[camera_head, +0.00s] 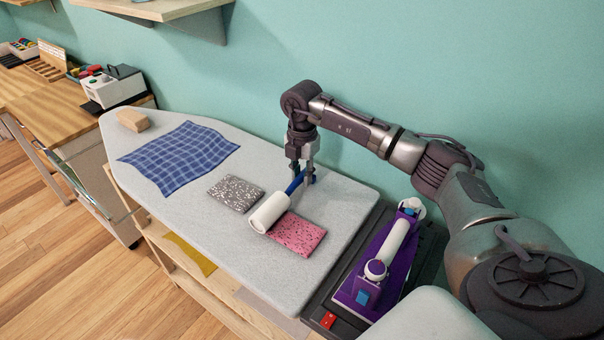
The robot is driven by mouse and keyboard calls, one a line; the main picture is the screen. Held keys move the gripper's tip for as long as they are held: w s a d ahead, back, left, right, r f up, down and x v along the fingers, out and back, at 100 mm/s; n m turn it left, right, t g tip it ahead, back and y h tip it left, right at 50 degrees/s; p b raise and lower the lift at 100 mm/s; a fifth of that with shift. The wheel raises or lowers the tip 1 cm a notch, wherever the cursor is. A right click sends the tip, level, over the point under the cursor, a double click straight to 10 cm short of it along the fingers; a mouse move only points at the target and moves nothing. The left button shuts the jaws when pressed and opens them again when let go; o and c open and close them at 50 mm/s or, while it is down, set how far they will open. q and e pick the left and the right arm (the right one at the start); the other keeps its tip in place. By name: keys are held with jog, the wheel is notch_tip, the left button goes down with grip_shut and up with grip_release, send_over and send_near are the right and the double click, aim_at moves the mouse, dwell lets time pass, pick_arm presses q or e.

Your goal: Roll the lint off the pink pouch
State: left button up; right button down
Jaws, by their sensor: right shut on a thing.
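The pink pouch (299,235) lies flat on the grey ironing board, with dark specks on its face. My right gripper (302,180) points down above the board, behind the pouch, and is shut on the blue handle of the lint roller (270,212). The roller's white cylinder lies at the pouch's left edge and hides part of it; whether it presses on the cloth I cannot tell. A grey pouch with white specks (235,193) lies to the left of the roller. My left gripper is not in view.
The ironing board (200,231) also bears a blue checked cloth (181,156) and a tan block (133,119). A purple iron (379,266) stands on a dark rest at the board's right end. A wall shelf (160,8) hangs above. A wooden desk stands at left.

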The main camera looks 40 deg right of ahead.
jog(key=shift+f, duration=0.1)
jog(key=shift+s, duration=0.1)
dwell(0.4)
jog(key=shift+s+d+p, duration=0.1)
jog(key=shift+s+p, duration=0.2)
jog(key=shift+s, duration=0.05)
jog(key=shift+s+d+p, duration=0.2)
jog(key=shift+s+d, duration=0.05)
jog(key=shift+s, duration=0.4)
jog(key=shift+s+d+p, duration=0.2)
jog(key=shift+s+d, duration=0.05)
jog(key=shift+s, duration=0.4)
jog(key=shift+s+d+p, duration=0.2)
jog(key=shift+s+d, duration=0.05)
jog(key=shift+s, duration=0.4)
jog(key=shift+s+d, duration=0.25)
jog(key=shift+s, duration=0.35)
jog(key=shift+s+d, duration=0.2)
jog(key=shift+s, duration=0.4)
jog(key=shift+s+d+p, duration=0.15)
jog(key=shift+s+d, duration=0.15)
jog(key=shift+s, duration=0.45)
jog(key=shift+s+d+p, duration=0.1)
jog(key=shift+s+d, duration=0.15)
jog(key=shift+s, duration=0.5)
jog(key=shift+s+d+p, duration=0.15)
jog(key=shift+s+d, duration=0.15)
jog(key=shift+s, duration=0.45)
jog(key=shift+w, duration=0.1)
